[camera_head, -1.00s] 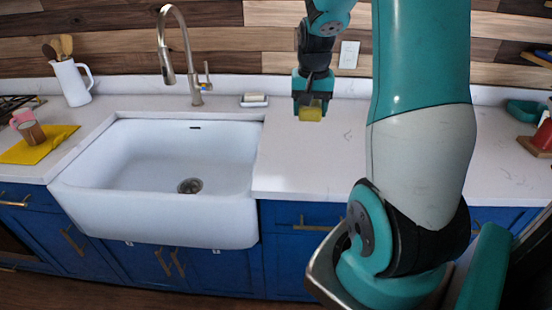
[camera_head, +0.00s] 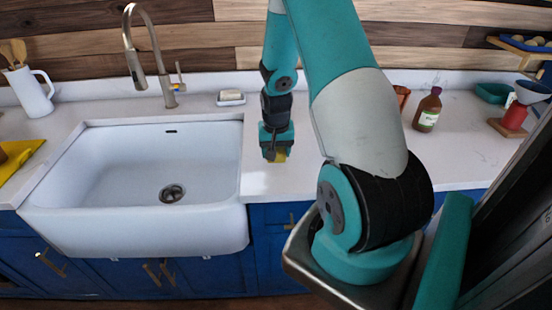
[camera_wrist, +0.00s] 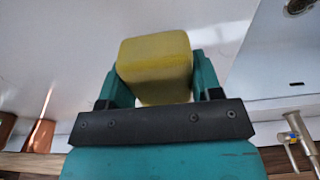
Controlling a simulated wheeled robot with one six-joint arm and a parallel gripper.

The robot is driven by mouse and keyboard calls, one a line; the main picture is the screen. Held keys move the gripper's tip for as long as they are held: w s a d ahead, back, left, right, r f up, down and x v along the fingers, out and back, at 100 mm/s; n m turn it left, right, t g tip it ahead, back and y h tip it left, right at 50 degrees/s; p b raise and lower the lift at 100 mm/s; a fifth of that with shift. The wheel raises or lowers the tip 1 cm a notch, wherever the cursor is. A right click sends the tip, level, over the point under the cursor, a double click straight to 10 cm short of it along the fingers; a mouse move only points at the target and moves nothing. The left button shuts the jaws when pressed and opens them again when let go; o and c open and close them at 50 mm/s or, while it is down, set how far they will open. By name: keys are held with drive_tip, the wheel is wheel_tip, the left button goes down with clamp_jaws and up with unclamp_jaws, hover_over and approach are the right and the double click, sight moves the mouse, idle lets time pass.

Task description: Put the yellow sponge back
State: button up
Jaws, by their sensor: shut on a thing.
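The yellow sponge (camera_head: 281,155) is a small block held between the fingers of my gripper (camera_head: 275,152), over the white counter just right of the sink. In the wrist view the sponge (camera_wrist: 156,68) sits between the two teal fingers, and my gripper (camera_wrist: 155,85) is shut on it. I cannot tell whether the sponge touches the counter. A small white dish (camera_head: 231,98) with a pale block on it stands behind the sink's right corner, left of and behind my gripper.
The white sink (camera_head: 130,170) lies left of my gripper, with a tall faucet (camera_head: 150,60) behind it. A brown bottle (camera_head: 428,110), a teal bowl (camera_head: 492,93) and a red-based item (camera_head: 510,125) stand on the right. The counter (camera_head: 258,180) around my gripper is clear.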

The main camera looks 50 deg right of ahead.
sight(276, 168)
drive_tip(key=shift+f+p, duration=0.35)
drive_tip(key=shift+f, duration=1.8)
drive_tip(key=shift+f, duration=0.25)
drive_tip(key=o, duration=0.9)
drive_tip(key=shift+r, duration=0.1)
